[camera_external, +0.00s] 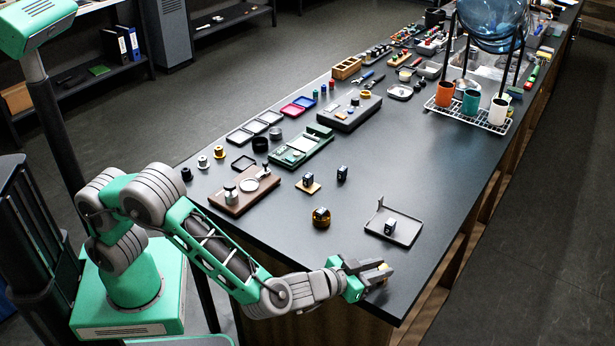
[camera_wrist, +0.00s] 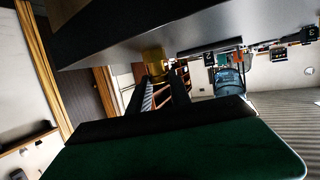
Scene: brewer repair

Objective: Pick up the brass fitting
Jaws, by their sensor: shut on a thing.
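The brass fitting (camera_external: 383,267) shows as a small yellow piece at the fingertips of my gripper (camera_external: 374,273), near the front corner of the dark workbench. My gripper is shut on it, and the fingers hide part of it. In the wrist view the brass fitting (camera_wrist: 153,57) is a gold piece at the ends of the dark fingers of my gripper (camera_wrist: 158,85). The bench's dark grey surface appears close to it there. I cannot tell whether the fitting touches the bench.
A grey tray (camera_external: 407,230) holding a small black block lies beyond my gripper. A round brass-and-black part (camera_external: 321,217) stands to the left. A brown block (camera_external: 246,190) and a green fixture (camera_external: 300,148) lie further left.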

